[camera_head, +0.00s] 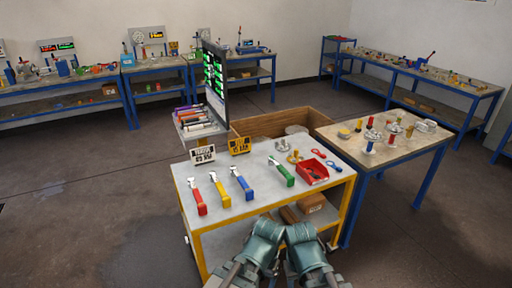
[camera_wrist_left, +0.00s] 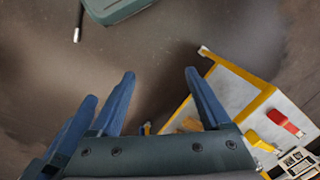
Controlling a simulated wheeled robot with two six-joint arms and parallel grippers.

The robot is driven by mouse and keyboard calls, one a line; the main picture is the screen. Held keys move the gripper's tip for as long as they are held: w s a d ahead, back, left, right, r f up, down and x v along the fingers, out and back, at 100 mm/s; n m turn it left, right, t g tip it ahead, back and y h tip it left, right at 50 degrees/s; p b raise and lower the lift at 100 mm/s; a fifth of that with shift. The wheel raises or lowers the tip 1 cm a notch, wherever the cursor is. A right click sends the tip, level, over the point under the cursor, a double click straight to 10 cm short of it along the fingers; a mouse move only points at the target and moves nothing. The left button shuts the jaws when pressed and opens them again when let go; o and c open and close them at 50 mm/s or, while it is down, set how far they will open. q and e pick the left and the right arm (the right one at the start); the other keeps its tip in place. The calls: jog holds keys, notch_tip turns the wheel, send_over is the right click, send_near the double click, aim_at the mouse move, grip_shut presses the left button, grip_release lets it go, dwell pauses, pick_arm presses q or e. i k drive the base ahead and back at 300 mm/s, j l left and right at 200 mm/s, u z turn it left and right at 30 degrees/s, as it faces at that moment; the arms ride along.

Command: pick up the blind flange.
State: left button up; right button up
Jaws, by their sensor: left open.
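I cannot single out the blind flange for sure. A round grey disc (camera_head: 296,129) also shows at the wooden crate behind the table. My left gripper (camera_wrist_left: 160,78) is open with nothing between its blue fingers, over the floor beside the table. In the head view my two teal arms are at the front edge of the table, and no fingertips can be made out there.
The yellow-framed table (camera_head: 236,207) holds red, yellow, blue and green handled tools, a red bin (camera_head: 312,171) and small signs. A wooden crate (camera_head: 262,125) stands behind it. A blue-framed table (camera_head: 400,150) with several coloured parts stands at the right. Floor is clear at left.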

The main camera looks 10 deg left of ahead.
aim_at(283, 140)
jog(key=i+l+z, duration=0.3)
jog(key=i, duration=0.25)
jog(key=i+z, duration=0.3)
jog(key=i, duration=0.2)
jog(key=i+l+u, duration=0.1)
jog(key=i, duration=0.35)
jog(key=i+l+u, duration=0.1)
jog(key=i, duration=0.35)
jog(key=i+l+u, duration=0.1)
jog(key=i, duration=0.35)
jog(key=i+l+u, duration=0.55)
jog(key=i+j, duration=0.05)
jog(key=i, duration=0.05)
